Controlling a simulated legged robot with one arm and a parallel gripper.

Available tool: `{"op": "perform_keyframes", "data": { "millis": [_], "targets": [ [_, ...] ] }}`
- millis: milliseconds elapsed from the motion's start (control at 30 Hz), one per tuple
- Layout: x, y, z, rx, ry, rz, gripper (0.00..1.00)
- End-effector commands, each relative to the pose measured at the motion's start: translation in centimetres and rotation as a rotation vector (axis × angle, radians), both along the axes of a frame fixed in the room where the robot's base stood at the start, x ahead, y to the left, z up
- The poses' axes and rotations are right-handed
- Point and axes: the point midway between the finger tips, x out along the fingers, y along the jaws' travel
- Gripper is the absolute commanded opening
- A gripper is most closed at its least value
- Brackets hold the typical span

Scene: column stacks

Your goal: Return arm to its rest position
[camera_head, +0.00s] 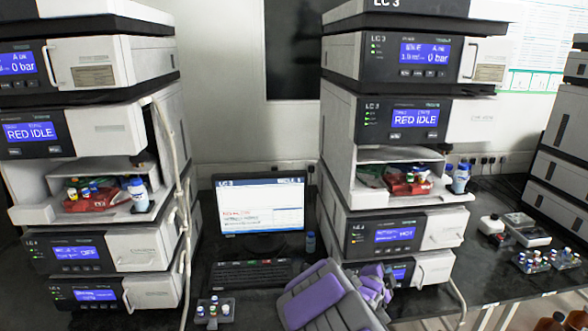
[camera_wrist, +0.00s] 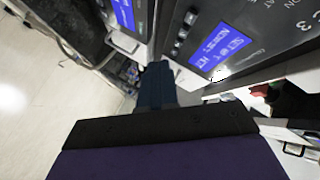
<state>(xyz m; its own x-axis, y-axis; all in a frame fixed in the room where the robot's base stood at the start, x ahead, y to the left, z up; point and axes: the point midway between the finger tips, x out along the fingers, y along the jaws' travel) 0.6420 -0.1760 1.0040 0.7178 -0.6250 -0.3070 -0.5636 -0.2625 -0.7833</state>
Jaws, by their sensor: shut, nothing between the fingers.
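My arm, grey and purple, rises from the bottom middle of the head view and reaches toward the lower front of the right LC 3 stack (camera_head: 345,190). My gripper (camera_wrist: 157,70) shows in the wrist view as narrow dark blue fingers, shut and empty. Its tip lies close to the stack's fronts and blue displays (camera_wrist: 219,44). I cannot tell whether it touches them. In the head view the arm hides the gripper's tip and part of the lowest module.
The left LC 3 stack (camera_head: 130,150) and right stack have open bays holding red trays and bottles. A monitor (camera_head: 262,205) and keyboard (camera_head: 250,275) stand between them. Vial racks sit at the front (camera_head: 213,312) and right (camera_head: 545,260). Pale floor (camera_wrist: 40,120) is clear in the wrist view.

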Motion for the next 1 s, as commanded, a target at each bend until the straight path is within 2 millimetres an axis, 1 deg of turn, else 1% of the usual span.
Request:
{"op": "perform_keyframes", "data": {
  "millis": [33,133,267,367,467,500,567,600,667,700,767,800,867,900,967,1000],
  "targets": [
    [-0.4,0.5,0.6,0.015,0.041,0.02,0.0],
    [-1.9,2.0,1.3,0.044,0.166,0.085,0.0],
    [-4.8,4.6,1.6,0.081,0.35,0.199,0.0],
    [-7.6,6.9,2.1,0.101,0.484,0.304,0.0],
    [-10.9,9.2,2.7,0.116,0.615,0.42,0.0],
    [-12.4,10.2,3.0,0.121,0.666,0.472,0.0],
    [-14.8,11.6,3.3,0.122,0.745,0.55,0.0],
    [-16.5,12.5,3.6,0.123,0.793,0.604,0.0],
    [-19.2,13.7,3.9,0.12,0.871,0.687,0.0],
    [-21.1,14.5,4.2,0.115,0.918,0.745,0.0],
    [-24.0,15.6,4.6,0.107,0.991,0.833,0.0],
    [-26.0,16.3,4.9,0.098,1.039,0.892,0.0],
    [-29.0,17.1,5.4,0.083,1.11,0.983,0.0],
    [-31.1,17.5,5.7,0.07,1.159,1.043,0.0],
    [-34.3,18.0,6.1,0.05,1.23,1.134,0.0],
    [-36.3,18.2,6.4,0.033,1.275,1.189,0.0]
  ]
}}
